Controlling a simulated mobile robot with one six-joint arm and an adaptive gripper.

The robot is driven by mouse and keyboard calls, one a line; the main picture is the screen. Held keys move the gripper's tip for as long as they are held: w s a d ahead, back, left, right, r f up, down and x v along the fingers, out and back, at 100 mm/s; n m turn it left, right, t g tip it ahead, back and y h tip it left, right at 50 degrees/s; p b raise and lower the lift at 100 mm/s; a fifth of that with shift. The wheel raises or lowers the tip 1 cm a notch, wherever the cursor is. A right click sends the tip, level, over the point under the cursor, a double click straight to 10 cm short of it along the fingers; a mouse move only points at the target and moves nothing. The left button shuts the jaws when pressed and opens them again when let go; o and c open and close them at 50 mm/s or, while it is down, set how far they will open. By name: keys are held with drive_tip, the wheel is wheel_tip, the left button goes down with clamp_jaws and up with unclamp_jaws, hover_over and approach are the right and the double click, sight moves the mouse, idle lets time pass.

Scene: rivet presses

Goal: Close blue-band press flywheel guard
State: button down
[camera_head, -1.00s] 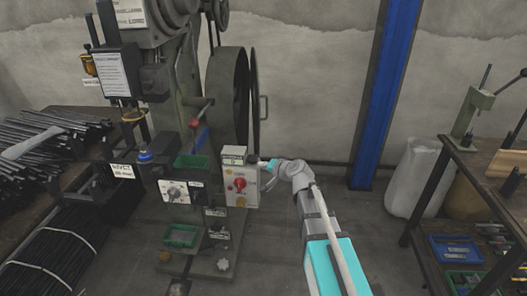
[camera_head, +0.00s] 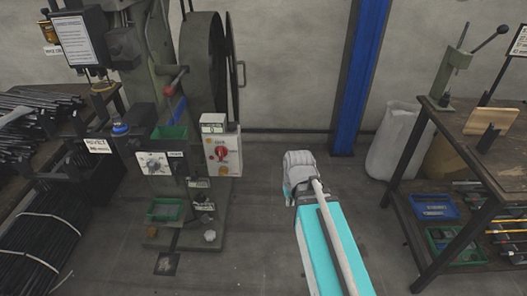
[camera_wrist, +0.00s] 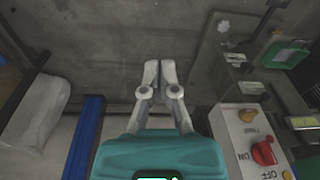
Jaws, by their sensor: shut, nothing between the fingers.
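The green-grey press (camera_head: 160,60) stands at the left in the head view. Its flywheel (camera_head: 203,70) is a dark drum, and a thin dark guard disc (camera_head: 232,60) with a small side handle (camera_head: 242,73) stands upright just right of it, with a narrow gap between. A blue ring (camera_head: 121,128) shows on the press's left part; I cannot tell whether it is the blue band. My gripper (camera_wrist: 160,66) is shut and empty over bare floor in the wrist view. In the head view my arm hides it, right of the press and apart from the guard.
A control box (camera_head: 222,154) with a red knob is on the press front; it also shows in the wrist view (camera_wrist: 245,130). A blue column (camera_head: 360,80), a white sack (camera_head: 392,140) and a workbench (camera_head: 470,145) stand right. The floor between is clear.

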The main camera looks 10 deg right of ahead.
drive_tip(key=s+f+g+b, duration=0.1)
drive_tip(key=s+f+b, duration=0.2)
drive_tip(key=f+b, duration=0.3)
drive_tip(key=shift+d+f+b, duration=0.4)
drive_tip(key=shift+f, duration=0.45)
drive_tip(key=shift+s, duration=0.25)
